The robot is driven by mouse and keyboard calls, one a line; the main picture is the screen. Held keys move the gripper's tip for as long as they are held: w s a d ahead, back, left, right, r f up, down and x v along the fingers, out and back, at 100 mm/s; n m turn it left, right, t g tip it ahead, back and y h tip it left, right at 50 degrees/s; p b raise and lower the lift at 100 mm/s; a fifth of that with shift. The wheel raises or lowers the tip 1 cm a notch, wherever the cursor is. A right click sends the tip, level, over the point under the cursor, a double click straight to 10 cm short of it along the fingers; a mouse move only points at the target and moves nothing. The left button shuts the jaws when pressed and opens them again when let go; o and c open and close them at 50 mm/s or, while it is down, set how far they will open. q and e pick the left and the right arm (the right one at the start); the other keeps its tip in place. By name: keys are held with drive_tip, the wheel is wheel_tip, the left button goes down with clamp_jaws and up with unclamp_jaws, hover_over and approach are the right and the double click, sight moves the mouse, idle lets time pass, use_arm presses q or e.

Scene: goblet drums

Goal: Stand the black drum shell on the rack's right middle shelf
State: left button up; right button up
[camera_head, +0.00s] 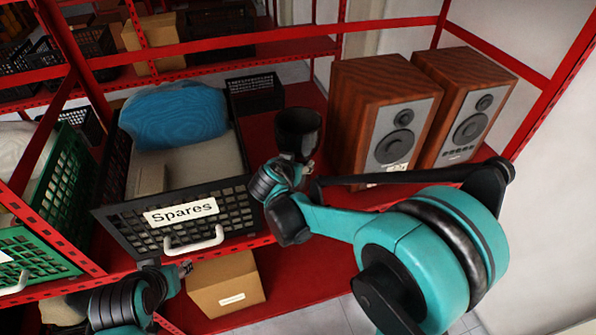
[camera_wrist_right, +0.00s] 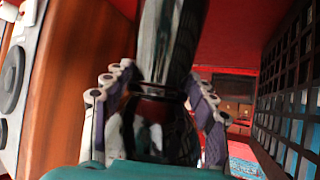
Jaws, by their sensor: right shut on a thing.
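The black drum shell (camera_head: 298,128) is a dark goblet shape, upright or nearly so, between the Spares crate and the wooden speakers in the head view. My right gripper (camera_head: 304,168) is shut on its lower, narrow part. In the right wrist view the glossy drum shell (camera_wrist_right: 168,45) rises between the fingers of my right gripper (camera_wrist_right: 160,95). The drum is over the rack's red middle shelf (camera_head: 258,136); its foot is hidden, so I cannot tell whether it touches. My left gripper (camera_head: 184,269) is low, before the rack, too small to judge.
The black Spares crate (camera_head: 125,236) with a blue bundle stands left of the drum. Two wooden speakers (camera_head: 362,98) stand close on its right. A small black basket (camera_head: 254,92) is behind. A cardboard box (camera_head: 226,285) sits on the shelf below.

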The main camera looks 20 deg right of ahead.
drive_tip(key=shift+w+f, duration=0.2)
drive_tip(key=shift+f, duration=0.65)
wheel_tip(320, 180, down, 3)
drive_tip(key=shift+s+b, duration=0.1)
drive_tip(key=shift+b, duration=0.75)
drive_tip(key=shift+f, duration=0.15)
drive_tip(key=o, duration=1.7)
drive_tip(key=shift+o, duration=0.2)
